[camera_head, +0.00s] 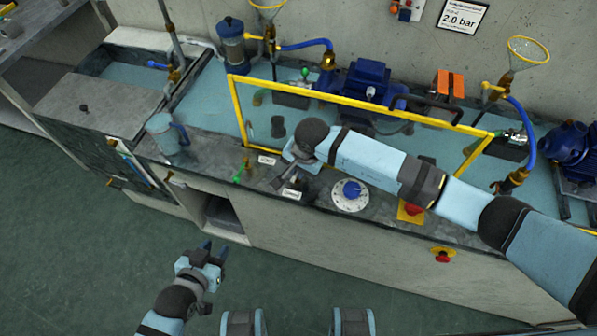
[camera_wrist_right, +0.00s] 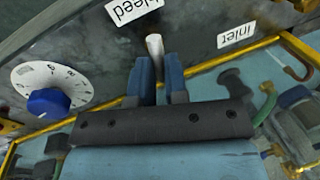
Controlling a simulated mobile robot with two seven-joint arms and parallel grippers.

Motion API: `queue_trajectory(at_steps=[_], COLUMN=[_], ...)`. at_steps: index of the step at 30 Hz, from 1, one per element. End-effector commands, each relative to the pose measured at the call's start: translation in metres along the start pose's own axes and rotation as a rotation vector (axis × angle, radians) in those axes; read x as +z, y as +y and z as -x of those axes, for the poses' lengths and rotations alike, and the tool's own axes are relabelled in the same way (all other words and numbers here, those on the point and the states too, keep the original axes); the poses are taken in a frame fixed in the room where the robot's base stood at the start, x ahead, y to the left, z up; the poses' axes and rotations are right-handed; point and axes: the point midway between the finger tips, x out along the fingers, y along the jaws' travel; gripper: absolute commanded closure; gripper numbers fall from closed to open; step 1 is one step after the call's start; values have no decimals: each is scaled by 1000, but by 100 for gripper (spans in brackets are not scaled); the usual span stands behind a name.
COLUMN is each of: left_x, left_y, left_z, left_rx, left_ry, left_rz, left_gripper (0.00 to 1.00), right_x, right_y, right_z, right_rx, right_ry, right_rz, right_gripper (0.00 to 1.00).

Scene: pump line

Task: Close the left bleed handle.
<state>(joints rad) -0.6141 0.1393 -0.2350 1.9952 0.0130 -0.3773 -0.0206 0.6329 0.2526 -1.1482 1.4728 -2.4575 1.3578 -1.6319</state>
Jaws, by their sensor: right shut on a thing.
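My right gripper (camera_head: 287,178) reaches down to the counter near the two small white labels. In the right wrist view its two blue fingers (camera_wrist_right: 160,80) are shut on a pale, round-ended bleed handle (camera_wrist_right: 155,45), whose tip shows beyond them. The label reading "bleed" (camera_wrist_right: 133,8) is next to the handle, and the "inlet" label (camera_wrist_right: 236,36) is to its right. In the head view the gripper and arm largely hide the handle. My left gripper (camera_head: 214,247) is open and empty in front of the cabinet, away from the handle.
A yellow guard frame (camera_head: 235,115) stands behind the labels. A white dial with a blue knob (camera_head: 351,190) and a red stop button (camera_head: 413,208) lie right of the gripper. A green handle (camera_head: 240,172) and a blue-grey jug (camera_head: 165,133) are to the left.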

Motion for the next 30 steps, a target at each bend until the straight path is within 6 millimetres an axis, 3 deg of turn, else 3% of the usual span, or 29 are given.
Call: queue_trajectory(at_steps=[1, 6, 30], left_x=[12, 26, 50], left_y=[0, -1, 1], left_z=[-7, -16, -36], left_rx=[0, 0, 5], left_ry=[0, -4, -22], left_rz=[0, 0, 35], left_gripper=[64, 64, 64], right_x=[-3, -1, 5], right_y=[1, 1, 1], right_z=[-5, -3, -2], right_rx=[0, -2, -2], right_ry=[14, 42, 187], right_rz=[-31, -183, -931], right_gripper=[100, 100, 100])
